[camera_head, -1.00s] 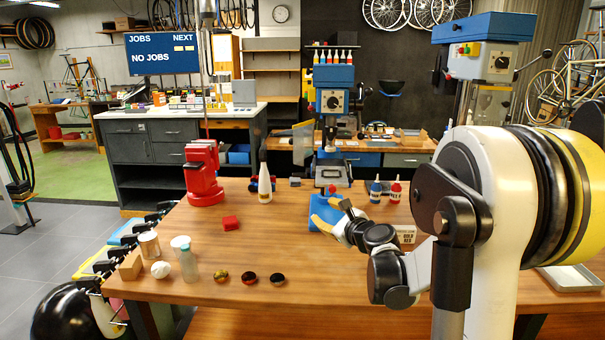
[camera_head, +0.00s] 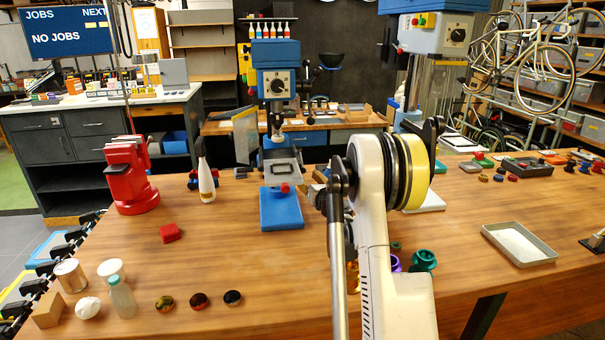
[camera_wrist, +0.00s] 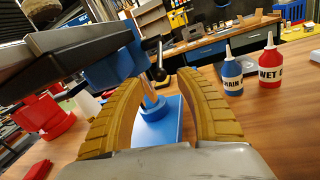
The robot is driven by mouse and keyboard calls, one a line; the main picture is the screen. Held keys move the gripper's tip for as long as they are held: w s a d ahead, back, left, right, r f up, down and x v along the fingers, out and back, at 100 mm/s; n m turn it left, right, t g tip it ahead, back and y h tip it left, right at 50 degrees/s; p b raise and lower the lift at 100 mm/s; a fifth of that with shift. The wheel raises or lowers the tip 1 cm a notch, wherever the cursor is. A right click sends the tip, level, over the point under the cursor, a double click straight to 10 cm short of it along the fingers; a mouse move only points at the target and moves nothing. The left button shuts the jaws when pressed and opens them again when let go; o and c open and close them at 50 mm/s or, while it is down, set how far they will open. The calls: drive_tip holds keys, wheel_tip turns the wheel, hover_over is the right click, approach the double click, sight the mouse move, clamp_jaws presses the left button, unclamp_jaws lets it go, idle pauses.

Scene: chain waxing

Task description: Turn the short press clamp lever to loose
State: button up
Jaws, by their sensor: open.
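The short press, with a blue base (camera_head: 281,210), stands on the wooden bench left of my arm in the head view. In the wrist view its blue base (camera_wrist: 172,122), round post and blue head part (camera_wrist: 112,66) lie ahead. A dark lever with a black ball end (camera_wrist: 157,73), which looks like the clamp lever, hangs beside the head. My gripper (camera_wrist: 163,79) is open, its two ridged yellow fingers spread on either side of the lever and post in the picture. I cannot tell whether they touch anything. In the head view my arm hides the gripper.
Blue (camera_wrist: 232,76) and red (camera_wrist: 270,65) dropper bottles stand right of the fingers in the wrist view. A grey tray (camera_head: 519,243) lies at right.

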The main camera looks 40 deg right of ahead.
sight(303, 168)
drive_tip(key=shift+x, duration=2)
clamp_jaws()
drive_tip(key=shift+s+a+r, duration=0.1)
drive_tip(key=shift+r, duration=0.3)
drive_tip(key=shift+s+r+g+y+p, duration=0.1)
drive_tip(key=shift+r+g+y+p, duration=0.2)
drive_tip(key=shift+g+p, duration=0.45)
drive_tip(key=shift+f, duration=0.1)
unclamp_jaws()
